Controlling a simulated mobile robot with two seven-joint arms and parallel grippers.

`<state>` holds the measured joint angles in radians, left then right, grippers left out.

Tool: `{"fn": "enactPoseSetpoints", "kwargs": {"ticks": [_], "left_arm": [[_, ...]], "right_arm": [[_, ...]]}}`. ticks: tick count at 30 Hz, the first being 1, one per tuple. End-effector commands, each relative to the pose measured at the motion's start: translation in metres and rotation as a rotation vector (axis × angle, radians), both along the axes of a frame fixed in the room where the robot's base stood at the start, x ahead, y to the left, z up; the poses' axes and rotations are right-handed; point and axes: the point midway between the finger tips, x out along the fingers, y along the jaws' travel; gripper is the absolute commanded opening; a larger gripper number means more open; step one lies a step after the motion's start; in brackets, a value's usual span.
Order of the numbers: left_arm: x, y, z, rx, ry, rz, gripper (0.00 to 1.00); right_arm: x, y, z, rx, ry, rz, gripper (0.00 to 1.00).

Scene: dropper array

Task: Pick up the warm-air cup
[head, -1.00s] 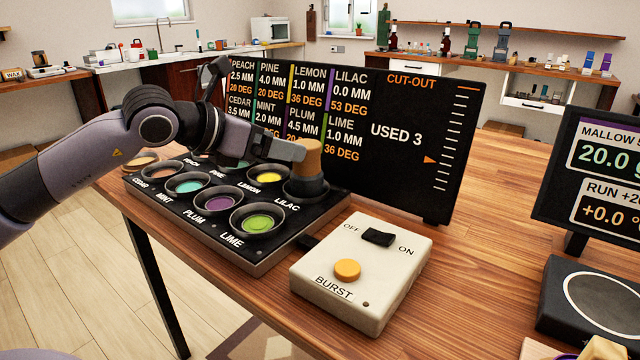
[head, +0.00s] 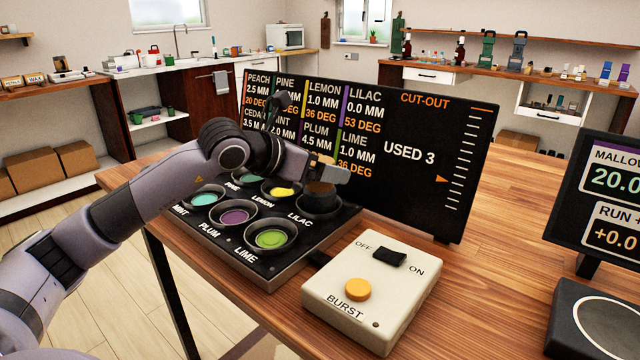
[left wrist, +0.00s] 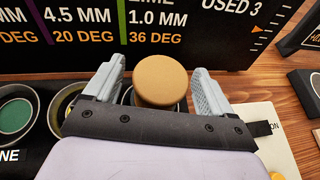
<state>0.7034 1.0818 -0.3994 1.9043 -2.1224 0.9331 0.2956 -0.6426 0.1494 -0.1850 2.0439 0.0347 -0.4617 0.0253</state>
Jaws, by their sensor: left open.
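What appears to be the warm-air cup, a dark cup with a round brown handle on top, stands upright over the LILAC well of the black tray (head: 283,270). Its dark body (head: 320,204) shows in the head view, with the handle partly hidden by a finger. My left gripper (head: 328,173) is at the handle. In the left wrist view, the brown handle top (left wrist: 160,80) lies between the two grey fingers of my left gripper (left wrist: 156,74). The fingers are open, with a visible gap on each side. My right gripper is not in view.
Open wells with green (head: 270,239), purple and yellow contents sit close to the cup. A black display board (head: 420,165) stands just behind. A cream BURST switch box (head: 372,290) stands to the right, and a monitor (head: 605,200) is at the far right.

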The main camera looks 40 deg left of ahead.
Motion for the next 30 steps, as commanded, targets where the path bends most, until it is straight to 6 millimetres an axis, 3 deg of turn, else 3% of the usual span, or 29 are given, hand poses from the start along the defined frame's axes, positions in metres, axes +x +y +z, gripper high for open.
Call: {"fn": "enactPoseSetpoints", "kwargs": {"ticks": [7, 12, 13, 14, 15, 23, 30], "left_arm": [[0.001, 0.0, -0.001, 0.001, 0.0, 0.0, 0.84], [0.001, 0.0, -0.001, 0.0, 0.0, 0.001, 0.29], [0.001, 0.0, -0.001, 0.0, 0.0, 0.001, 0.21], [0.001, 0.0, 0.001, 0.0, -0.003, 0.0, 0.21], [0.001, 0.0, 0.001, 0.0, -0.003, 0.0, 0.14], [0.001, 0.0, 0.003, 0.0, -0.004, 0.0, 0.14], [0.001, 0.0, 0.029, 0.0, -0.009, 0.001, 0.14]], "right_arm": [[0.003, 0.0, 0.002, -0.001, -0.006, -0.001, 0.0], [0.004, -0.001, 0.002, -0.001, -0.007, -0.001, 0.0], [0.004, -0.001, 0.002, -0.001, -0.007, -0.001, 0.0], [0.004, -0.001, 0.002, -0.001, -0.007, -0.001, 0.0], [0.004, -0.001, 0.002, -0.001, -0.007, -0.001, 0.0], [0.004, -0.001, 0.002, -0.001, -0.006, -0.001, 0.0], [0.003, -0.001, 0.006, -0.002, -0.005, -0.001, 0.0]]}}
